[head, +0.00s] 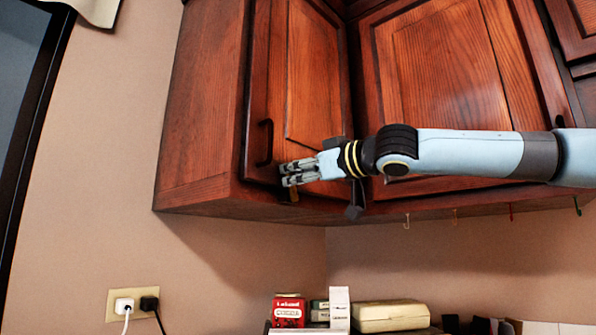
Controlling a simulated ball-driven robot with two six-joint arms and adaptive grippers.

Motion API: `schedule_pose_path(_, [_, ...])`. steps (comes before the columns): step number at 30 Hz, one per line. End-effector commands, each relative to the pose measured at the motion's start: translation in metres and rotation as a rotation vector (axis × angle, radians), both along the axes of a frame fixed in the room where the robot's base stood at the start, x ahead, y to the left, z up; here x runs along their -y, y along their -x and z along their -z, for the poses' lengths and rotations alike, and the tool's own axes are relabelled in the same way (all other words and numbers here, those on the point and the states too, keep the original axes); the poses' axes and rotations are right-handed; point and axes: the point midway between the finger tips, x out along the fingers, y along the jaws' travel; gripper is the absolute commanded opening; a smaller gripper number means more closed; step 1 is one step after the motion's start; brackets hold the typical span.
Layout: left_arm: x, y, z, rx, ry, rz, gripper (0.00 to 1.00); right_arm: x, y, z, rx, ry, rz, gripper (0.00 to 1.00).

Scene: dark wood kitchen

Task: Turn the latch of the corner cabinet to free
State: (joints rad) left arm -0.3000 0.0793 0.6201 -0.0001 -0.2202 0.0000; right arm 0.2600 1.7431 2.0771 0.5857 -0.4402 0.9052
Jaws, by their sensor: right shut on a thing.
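The corner cabinet (215,120) is dark reddish wood and hangs on the wall in the head view. Its narrow door (313,75) looks closed and has a black bar handle (265,142) near its left edge. My right gripper (287,174) reaches in from the right along the door's lower edge, just below and right of the handle. My left gripper is not in view.
A wider cabinet door (440,60) lies behind my right arm. Small hooks (407,221) hang under the cabinets. Below stand a red box (288,311) and a cream container (390,316). A wall outlet (132,304) holds two plugs.

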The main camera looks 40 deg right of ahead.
Motion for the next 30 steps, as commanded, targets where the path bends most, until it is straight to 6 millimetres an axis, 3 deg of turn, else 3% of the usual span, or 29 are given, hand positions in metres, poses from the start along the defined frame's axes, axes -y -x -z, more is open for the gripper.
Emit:
schedule_pose_path(15, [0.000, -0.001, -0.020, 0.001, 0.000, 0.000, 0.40, -0.019, 0.002, 0.010, 0.041, 0.472, 0.000, 0.00])
schedule_pose_path(30, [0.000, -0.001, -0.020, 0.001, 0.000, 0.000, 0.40, -0.030, 0.003, 0.031, 0.081, 0.939, 0.000, 0.00])
